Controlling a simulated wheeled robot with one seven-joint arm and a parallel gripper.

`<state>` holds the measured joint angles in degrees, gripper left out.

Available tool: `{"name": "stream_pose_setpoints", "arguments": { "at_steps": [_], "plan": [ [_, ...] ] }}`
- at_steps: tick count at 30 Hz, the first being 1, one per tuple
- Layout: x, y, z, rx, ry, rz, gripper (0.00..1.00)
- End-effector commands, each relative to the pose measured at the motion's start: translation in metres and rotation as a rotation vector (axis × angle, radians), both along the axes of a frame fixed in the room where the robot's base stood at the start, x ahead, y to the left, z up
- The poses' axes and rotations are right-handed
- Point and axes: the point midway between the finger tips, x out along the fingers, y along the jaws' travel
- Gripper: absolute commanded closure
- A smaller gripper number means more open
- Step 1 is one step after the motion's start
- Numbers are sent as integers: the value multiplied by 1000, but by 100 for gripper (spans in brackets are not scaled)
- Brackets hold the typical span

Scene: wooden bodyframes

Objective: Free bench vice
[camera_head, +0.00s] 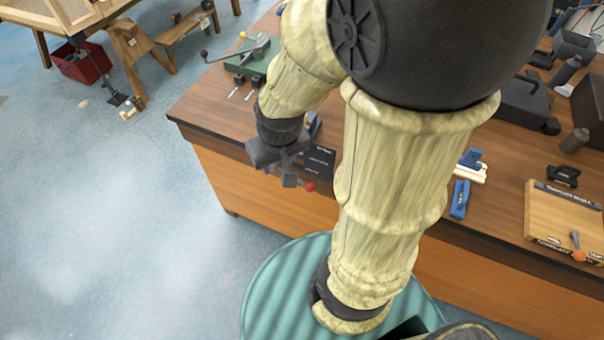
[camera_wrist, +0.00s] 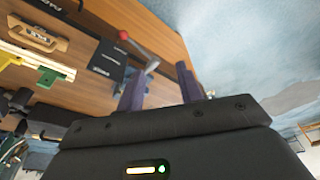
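My gripper (camera_head: 287,172) hangs at the near left edge of the brown workbench (camera_head: 210,100). In the wrist view its two dark fingers stand apart, with a clear gap between the tips (camera_wrist: 161,82). A grey metal lever (camera_wrist: 152,66) shows in front of that gap; I cannot tell whether it touches a finger. A red ball (camera_wrist: 123,34) is close to the lever, and it also shows just right of my gripper in the head view (camera_head: 310,187). These look like parts of the bench vice. Its body is mostly hidden behind my arm and gripper.
Black plates (camera_head: 319,162) lie on the bench beside the red ball. A green-based lever tool (camera_head: 247,56) stands at the bench's far left. A blue tool (camera_head: 460,199) and a wooden board (camera_head: 565,218) lie to the right.

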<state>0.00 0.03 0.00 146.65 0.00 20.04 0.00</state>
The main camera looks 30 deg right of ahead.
Motion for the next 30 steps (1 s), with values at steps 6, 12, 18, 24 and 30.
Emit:
{"name": "stream_pose_setpoints", "arguments": {
  "at_steps": [6, 12, 18, 24, 30],
  "plan": [
    [0, 0, 0, 0, 0, 0, 64],
    [0, 0, -1, 0, 2, 2, 52],
    [-2, 6, -30, -36, 97, 109, 52],
    [-11, 18, -99, -160, 375, 427, 52],
    [-15, 17, -164, -352, 706, 785, 52]
  ]
}}
